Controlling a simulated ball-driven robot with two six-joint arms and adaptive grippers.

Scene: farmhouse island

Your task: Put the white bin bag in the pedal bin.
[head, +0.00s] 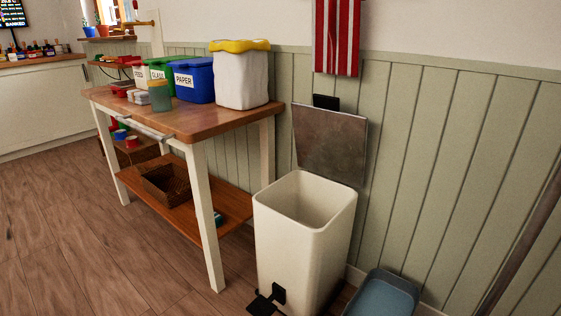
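The white bin bag (241,80), with a yellow top edge, stands upright on the right end of the wooden island table. The cream pedal bin (300,245) stands on the floor to the right of the table. Its grey lid (330,143) is raised against the wall, and the visible part of its inside looks empty. Its dark pedal (264,303) is at the front bottom. Neither of my grippers shows in the head view.
A blue-grey tub (384,293) stands right of the bin. The floor at left is clear.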

